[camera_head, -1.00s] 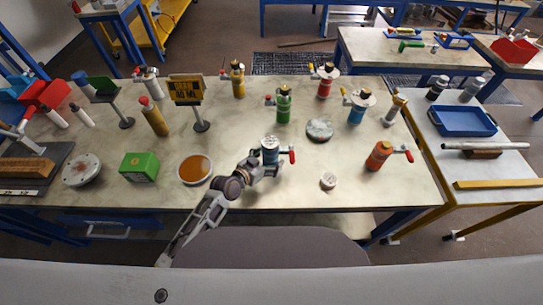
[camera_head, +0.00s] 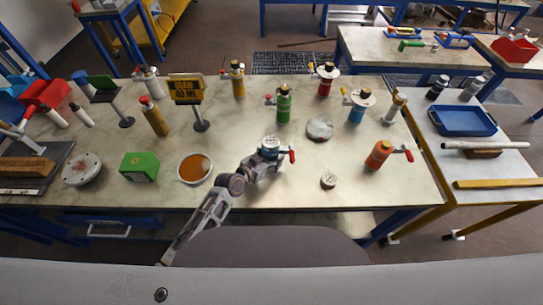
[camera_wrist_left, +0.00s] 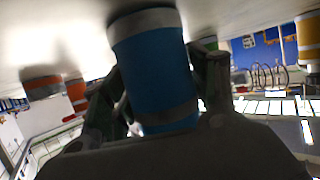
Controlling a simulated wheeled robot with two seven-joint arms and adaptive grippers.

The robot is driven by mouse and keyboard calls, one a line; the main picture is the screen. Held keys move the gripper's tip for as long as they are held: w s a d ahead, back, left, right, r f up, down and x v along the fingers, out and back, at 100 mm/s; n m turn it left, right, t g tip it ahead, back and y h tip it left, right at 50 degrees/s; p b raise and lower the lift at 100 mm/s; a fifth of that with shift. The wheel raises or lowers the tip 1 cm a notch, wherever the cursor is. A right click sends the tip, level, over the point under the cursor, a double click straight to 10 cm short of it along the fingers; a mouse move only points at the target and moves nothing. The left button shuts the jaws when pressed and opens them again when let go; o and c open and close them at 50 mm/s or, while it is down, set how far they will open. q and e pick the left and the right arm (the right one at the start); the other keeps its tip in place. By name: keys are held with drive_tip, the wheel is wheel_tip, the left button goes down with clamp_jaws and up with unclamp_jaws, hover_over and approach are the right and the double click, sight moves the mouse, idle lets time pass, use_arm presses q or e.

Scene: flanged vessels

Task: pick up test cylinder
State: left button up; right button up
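A blue cylinder (camera_wrist_left: 155,70) with grey bands fills the middle of the left wrist view, with the pale table surface above it in that tilted picture. In the head view it (camera_head: 269,154) appears near the table's front middle, with a pale top. A red handle (camera_head: 292,155) shows at its right side. My left gripper (camera_head: 262,160) reaches it from the lower left and partly hides it. In the wrist view its fingers (camera_wrist_left: 160,95) lie close against both sides of the cylinder and look shut on it. Whether the cylinder's base touches the table is unclear. My right gripper is not in view.
An orange dish (camera_head: 194,168) and a green box (camera_head: 139,166) are to the left. A green cylinder (camera_head: 284,106) and a round grey disc (camera_head: 319,129) are behind. A small disc (camera_head: 328,180) and an orange vessel (camera_head: 379,156) are to the right.

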sight(270, 141)
use_arm(q)
drive_tip(key=c, duration=0.7)
drive_tip(key=shift+r, duration=0.15)
drive_tip(key=shift+c, duration=1)
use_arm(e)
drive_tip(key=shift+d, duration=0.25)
use_arm(q)
drive_tip(key=shift+r, duration=0.1)
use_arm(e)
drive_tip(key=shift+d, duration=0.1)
use_arm(q)
drive_tip(key=shift+r, duration=4.9)
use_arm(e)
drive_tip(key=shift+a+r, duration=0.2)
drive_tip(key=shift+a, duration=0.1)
use_arm(q)
drive_tip(key=shift+f, duration=0.1)
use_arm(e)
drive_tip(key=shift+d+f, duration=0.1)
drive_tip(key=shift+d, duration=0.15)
